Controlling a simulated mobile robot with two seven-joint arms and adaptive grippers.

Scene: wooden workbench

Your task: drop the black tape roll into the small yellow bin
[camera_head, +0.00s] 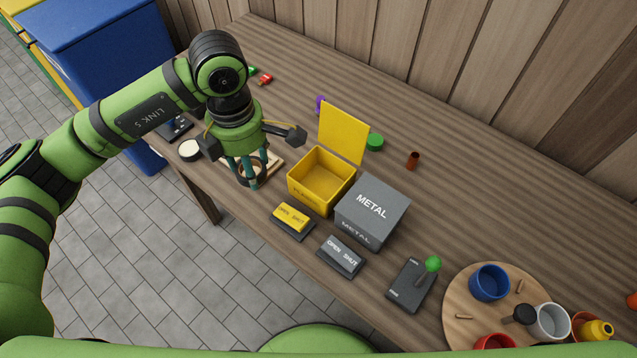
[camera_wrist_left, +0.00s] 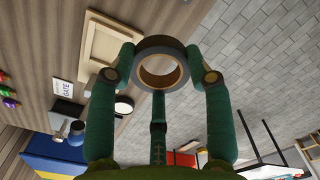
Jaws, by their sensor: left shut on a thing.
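The black tape roll (camera_wrist_left: 140,68), a dark ring with a tan inside, is held between the fingertips of my left gripper (camera_wrist_left: 160,76) in the left wrist view. In the head view my left gripper (camera_head: 245,182) points down above the bench near its front edge, left of the small yellow bin (camera_head: 307,194). The roll shows there only partly, as a dark ring among the fingers. The yellow bin's lid (camera_head: 342,132) stands raised at its back, and the inside that shows looks empty. My right gripper is not in view.
A closed grey METAL box (camera_head: 372,208) stands right of the bin. Yellow (camera_head: 292,217) and grey (camera_head: 341,256) open/shut switches and a green-knobbed lever (camera_head: 432,264) lie in front. A pale wooden tray (camera_head: 274,165) is beneath the gripper. Cups stand on a round board (camera_head: 462,290).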

